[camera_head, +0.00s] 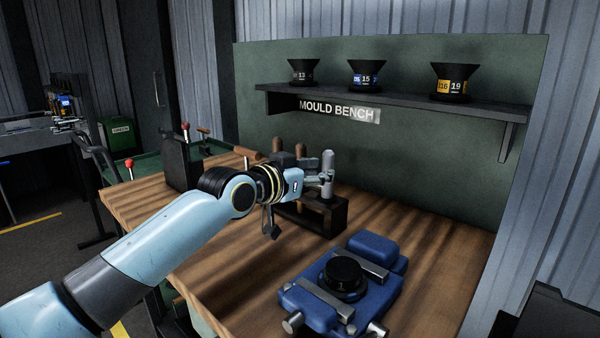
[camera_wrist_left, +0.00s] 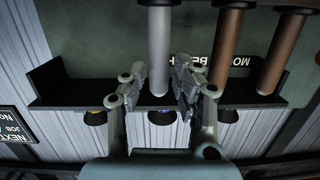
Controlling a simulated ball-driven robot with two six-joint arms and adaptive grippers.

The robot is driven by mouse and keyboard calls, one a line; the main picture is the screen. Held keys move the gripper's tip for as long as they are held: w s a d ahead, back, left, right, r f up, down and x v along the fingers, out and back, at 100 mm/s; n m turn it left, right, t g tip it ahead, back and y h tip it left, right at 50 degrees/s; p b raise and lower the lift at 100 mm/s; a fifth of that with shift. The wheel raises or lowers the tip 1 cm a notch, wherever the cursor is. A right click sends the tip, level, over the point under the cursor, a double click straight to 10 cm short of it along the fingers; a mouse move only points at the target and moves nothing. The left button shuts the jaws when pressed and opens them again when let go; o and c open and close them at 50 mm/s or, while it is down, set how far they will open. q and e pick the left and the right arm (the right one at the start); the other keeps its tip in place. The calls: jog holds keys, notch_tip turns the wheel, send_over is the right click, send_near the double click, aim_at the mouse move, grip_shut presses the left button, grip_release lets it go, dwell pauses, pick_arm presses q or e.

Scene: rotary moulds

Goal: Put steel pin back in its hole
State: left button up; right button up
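The steel pin (camera_head: 328,160) is a grey rod with a rounded end, upright at the near right end of the dark pin rack (camera_head: 333,219). In the left wrist view the pin (camera_wrist_left: 160,50) runs down from the top, its free end between my fingers. My right gripper is not in view.
Brown-handled pins (camera_wrist_left: 228,45) stand beside the steel one. A blue mould (camera_head: 375,302) with a black round top lies on the wooden bench (camera_head: 430,260) in front. A shelf (camera_head: 400,97) with three black funnels is behind. The bench's right side is clear.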

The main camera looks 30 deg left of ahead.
pick_arm(q)
jog(key=s+r, duration=0.1)
jog(key=s, duration=0.5)
jog(key=shift+s+a+p, duration=0.2)
jog(key=shift+a+p, duration=0.1)
jog(key=shift+p, duration=0.05)
